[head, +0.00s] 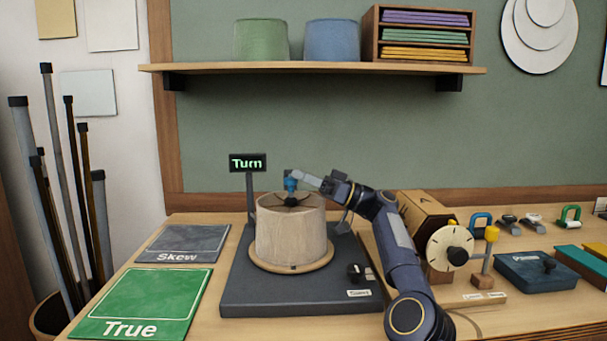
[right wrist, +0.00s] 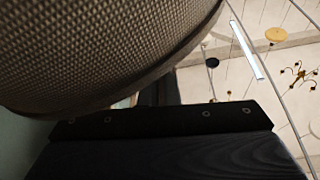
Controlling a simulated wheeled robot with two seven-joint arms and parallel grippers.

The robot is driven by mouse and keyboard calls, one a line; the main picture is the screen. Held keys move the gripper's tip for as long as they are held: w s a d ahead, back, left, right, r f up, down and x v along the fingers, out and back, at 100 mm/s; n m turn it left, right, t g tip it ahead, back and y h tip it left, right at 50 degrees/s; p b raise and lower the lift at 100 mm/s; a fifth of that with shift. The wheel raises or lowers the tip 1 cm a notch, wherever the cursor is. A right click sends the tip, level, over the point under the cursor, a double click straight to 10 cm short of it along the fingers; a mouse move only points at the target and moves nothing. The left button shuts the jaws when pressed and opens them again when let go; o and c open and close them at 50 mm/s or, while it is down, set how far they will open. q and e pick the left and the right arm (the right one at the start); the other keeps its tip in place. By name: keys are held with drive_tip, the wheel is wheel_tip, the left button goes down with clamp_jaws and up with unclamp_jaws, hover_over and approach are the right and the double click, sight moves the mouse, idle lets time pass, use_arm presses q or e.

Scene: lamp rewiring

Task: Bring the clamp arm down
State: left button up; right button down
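The clamp arm (head: 308,179) is a grey bar with a blue tip (head: 290,184), over the top of the pale fabric shade (head: 290,232). The blue tip is above the dark fitting (head: 291,201) at the shade's centre; whether they touch is unclear. The shade stands on a round wooden turntable (head: 292,267) on a dark base (head: 300,297). My right gripper (head: 337,184) is at the bar's right end, above the shade's right rim; its fingers are too small to read. The right wrist view shows the shade (right wrist: 100,50) close by, but no fingertips. My left gripper is out of view.
A lit "Turn" sign (head: 248,163) stands behind the shade. A green "True" mat (head: 145,304) and a grey "Skew" mat (head: 184,243) lie at left. A cream dial (head: 450,246) and a blue box (head: 536,271) stand at right. A shelf (head: 310,68) hangs above.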

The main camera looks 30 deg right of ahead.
drive_tip(key=s+a+r+b, duration=0.4)
drive_tip(key=s+a+r, duration=0.4)
drive_tip(key=s+r, duration=0.3)
wheel_tip(320, 180, up, 2)
drive_tip(key=shift+s, duration=0.15)
drive_tip(key=shift+a, duration=0.1)
